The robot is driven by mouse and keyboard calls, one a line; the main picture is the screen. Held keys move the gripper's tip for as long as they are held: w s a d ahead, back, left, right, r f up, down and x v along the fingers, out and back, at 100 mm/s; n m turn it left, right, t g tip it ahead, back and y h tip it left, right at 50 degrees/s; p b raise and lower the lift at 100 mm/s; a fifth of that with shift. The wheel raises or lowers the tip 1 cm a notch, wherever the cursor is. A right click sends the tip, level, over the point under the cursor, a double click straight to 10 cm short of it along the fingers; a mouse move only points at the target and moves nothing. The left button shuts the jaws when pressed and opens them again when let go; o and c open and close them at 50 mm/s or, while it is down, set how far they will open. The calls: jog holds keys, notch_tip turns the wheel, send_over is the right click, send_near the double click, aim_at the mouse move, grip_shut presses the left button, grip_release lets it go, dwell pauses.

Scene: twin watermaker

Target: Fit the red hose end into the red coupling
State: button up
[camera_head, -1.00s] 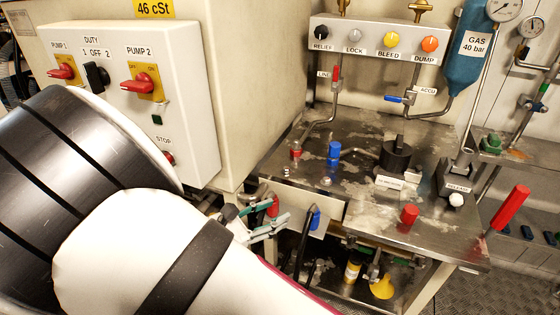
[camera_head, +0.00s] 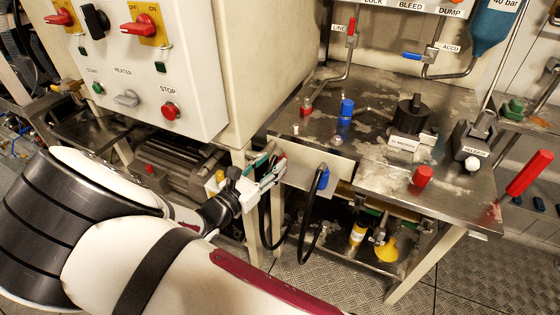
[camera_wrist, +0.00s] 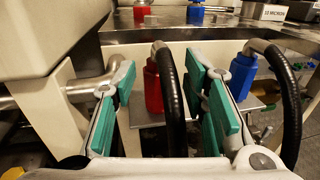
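The red hose end (camera_wrist: 153,88) hangs upright in a holder below the bench front, with its black hose (camera_wrist: 172,100) looping down beside it. In the head view, only a little of the red hose end (camera_head: 282,159) shows at my fingertips. My gripper (camera_wrist: 164,75) is open; its green-padded fingers stand to the left and right of the red hose end, apart from it in the wrist view. In the head view, my gripper (camera_head: 267,170) is at the bench's front left corner. The red coupling (camera_head: 306,107) stands on the bench top; it also shows in the wrist view (camera_wrist: 142,11).
A blue hose end (camera_head: 323,178) hangs right of the red one, and a blue coupling (camera_head: 347,107) stands right of the red coupling. A red knob (camera_head: 423,176) and black filter housing (camera_head: 411,115) are farther right. The control cabinet (camera_head: 205,70) rises at the left.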

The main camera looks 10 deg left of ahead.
aim_at(281, 154)
jog(key=shift+b+x, duration=0.5)
jog(key=shift+x, duration=2.15)
jog(key=shift+w+a, duration=0.1)
grip_shut()
